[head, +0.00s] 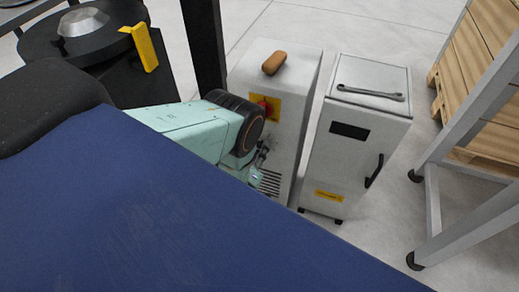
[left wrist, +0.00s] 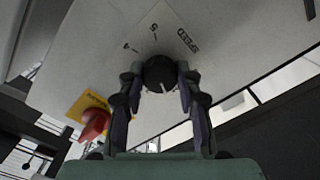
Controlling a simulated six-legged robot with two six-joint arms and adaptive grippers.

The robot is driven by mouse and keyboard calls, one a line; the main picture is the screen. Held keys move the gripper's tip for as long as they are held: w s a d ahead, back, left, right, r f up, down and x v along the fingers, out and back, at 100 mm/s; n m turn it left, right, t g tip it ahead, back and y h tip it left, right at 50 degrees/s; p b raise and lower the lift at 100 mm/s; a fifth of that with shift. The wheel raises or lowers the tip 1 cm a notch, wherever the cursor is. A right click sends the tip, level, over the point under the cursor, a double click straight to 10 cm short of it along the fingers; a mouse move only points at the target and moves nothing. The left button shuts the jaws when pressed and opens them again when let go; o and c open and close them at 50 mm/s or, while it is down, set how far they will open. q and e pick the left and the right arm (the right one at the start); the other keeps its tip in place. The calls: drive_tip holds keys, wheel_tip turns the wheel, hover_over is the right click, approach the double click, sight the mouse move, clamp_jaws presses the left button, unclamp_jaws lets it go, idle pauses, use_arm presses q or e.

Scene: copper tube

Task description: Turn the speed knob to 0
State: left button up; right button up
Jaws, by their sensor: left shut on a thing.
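The black speed knob (left wrist: 160,73) sits on a light panel in the left wrist view, with the word SPEED and a few number marks printed beside it. My left gripper (left wrist: 160,82) has its two fingers on either side of the knob and is shut on it. A light mark shows on the knob's lower edge. In the head view my left gripper (head: 262,152) is at the front of a white cabinet (head: 305,88), partly hidden by my arm, and the knob is hidden there. My right gripper is not in view.
A red switch on a yellow plate (left wrist: 92,120) is close to the left finger; it also shows in the head view (head: 265,108). A tan object (head: 274,63) lies on the cabinet. A second cabinet (head: 352,150) stands to the right, and a metal frame (head: 430,210) beyond it.

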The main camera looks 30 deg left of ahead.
use_arm(q)
drive_tip(key=n+p, duration=0.1)
drive_tip(key=n, duration=1)
idle(0.6)
drive_tip(key=o, duration=1.1)
drive_tip(key=shift+o, duration=0.2)
drive_tip(key=v, duration=0.7)
drive_tip(key=shift+s, duration=0.25)
